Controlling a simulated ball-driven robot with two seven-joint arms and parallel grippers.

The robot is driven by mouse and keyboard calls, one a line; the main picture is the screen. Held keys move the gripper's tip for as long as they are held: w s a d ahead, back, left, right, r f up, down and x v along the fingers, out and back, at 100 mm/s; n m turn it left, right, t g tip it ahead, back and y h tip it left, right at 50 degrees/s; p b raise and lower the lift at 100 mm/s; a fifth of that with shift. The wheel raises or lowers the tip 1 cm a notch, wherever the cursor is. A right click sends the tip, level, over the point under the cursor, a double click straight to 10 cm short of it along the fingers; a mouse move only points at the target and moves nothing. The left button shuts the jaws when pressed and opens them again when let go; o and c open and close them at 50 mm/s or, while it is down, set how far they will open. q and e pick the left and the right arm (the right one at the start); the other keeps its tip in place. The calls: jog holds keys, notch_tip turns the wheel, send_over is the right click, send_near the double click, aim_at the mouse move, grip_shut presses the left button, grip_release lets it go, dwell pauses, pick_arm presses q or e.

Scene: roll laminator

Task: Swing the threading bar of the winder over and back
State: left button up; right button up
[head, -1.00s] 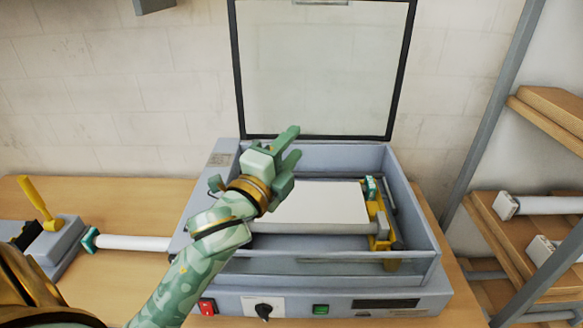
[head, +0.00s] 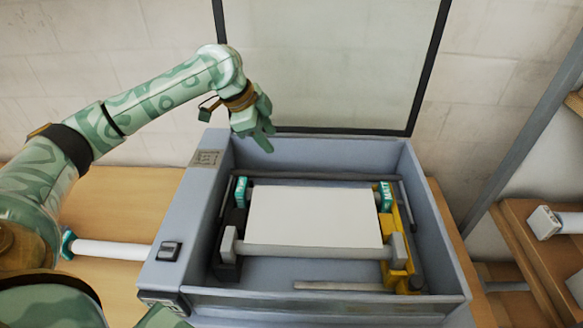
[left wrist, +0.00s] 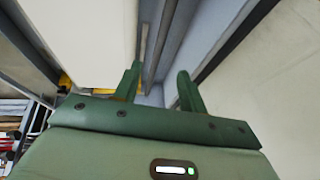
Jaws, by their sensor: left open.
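The laminator's open case (head: 455,262) holds the winder. A grey bar (head: 312,252) with a block at each end lies across the front of a broad white sheet or roll (head: 312,216); I take it for the threading bar. My left gripper (head: 267,140) is open and empty, pointing down above the back left of the case, behind the white roll and apart from the bar. In the left wrist view the gripper (left wrist: 160,87) has its two fingers spread, with the white surface (left wrist: 75,35) to the left and thin rods (left wrist: 165,45) ahead. My right gripper is out of view.
A yellow bracket (head: 397,238) stands at the right end of the roll. A thin dark rod (head: 325,176) runs behind it. The raised clear lid (head: 335,60) stands at the back. A white roll (head: 110,251) lies on the table at left. Shelves (head: 540,240) stand at right.

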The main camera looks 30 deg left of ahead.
pick_arm(q)
jog(key=b, duration=0.2)
send_near(295, 173)
notch_tip(295, 173, down, 2)
jog(key=x, duration=0.6)
jog(key=shift+w+d+f+b, duration=0.2)
jog(key=shift+w+b, duration=0.15)
jog(key=shift+d, duration=0.1)
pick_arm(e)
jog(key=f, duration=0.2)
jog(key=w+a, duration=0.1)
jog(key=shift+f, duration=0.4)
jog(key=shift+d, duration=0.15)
pick_arm(q)
grip_shut()
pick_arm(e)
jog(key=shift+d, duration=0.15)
